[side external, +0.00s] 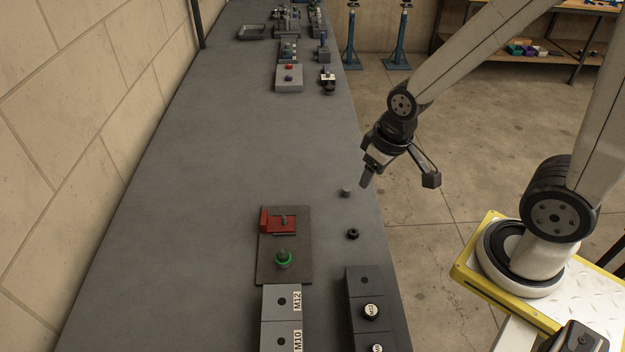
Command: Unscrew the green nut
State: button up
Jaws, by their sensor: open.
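The green nut (283,259) sits around an upright grey post on a brown plate (268,275), near the front of the grey bench. The post's top shows above the nut; its thread is too small to make out. My gripper (400,182) is open and empty, with its two fingers spread wide. It hangs above the bench's right edge, behind and to the right of the green nut and well apart from it. One finger points down near a small grey cylinder; the other is out past the edge.
A red block (270,222) stands on the same plate behind the nut. A small grey cylinder (346,192) and a dark nut (352,234) lie to its right. Labelled light blocks (281,318) and dark blocks (369,290) stand in front. The bench's middle is clear.

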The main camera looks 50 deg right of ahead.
jog(key=shift+c, duration=0.5)
jog(key=n+g, duration=0.3)
jog(key=n, duration=0.6)
send_over(283, 250)
notch_tip(283, 250, down, 5)
jog(key=shift+a+r, duration=0.1)
jog(key=shift+r, duration=0.1)
jog(key=shift+f, duration=0.15)
jog(key=shift+f, duration=3.35)
